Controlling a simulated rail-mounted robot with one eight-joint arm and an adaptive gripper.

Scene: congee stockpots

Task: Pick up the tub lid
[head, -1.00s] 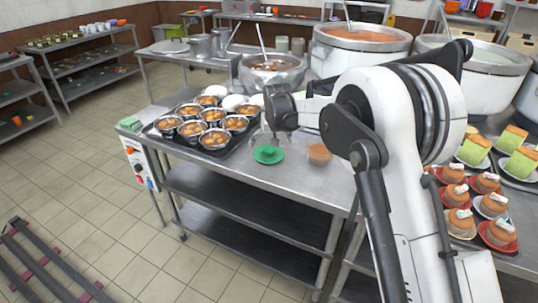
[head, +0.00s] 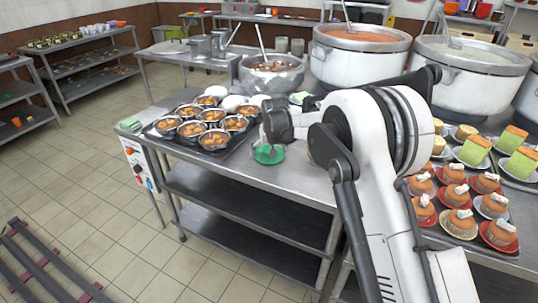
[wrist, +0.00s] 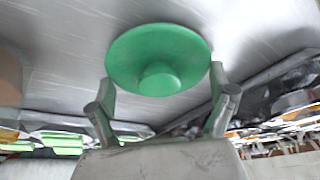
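The tub lid is a green round disc with a raised knob. It lies on the steel table right of the tray of bowls in the head view (head: 268,154), and its upper edge is partly covered by my gripper. In the wrist view the green lid (wrist: 158,45) is at top centre, knob towards me. My gripper (wrist: 162,78) is open, with one finger on each side of the lid's near part and nothing held. The fingers appear apart from the lid. In the head view my gripper (head: 266,141) is just above the lid.
A black tray (head: 158,132) of filled bowls stands close left of the lid. A metal pot (head: 270,75) with a ladle is behind. Plates of cakes (head: 460,222) stand at the right. The table front (head: 290,180) is clear. A brownish object (wrist: 9,80) shows at the wrist view's left edge.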

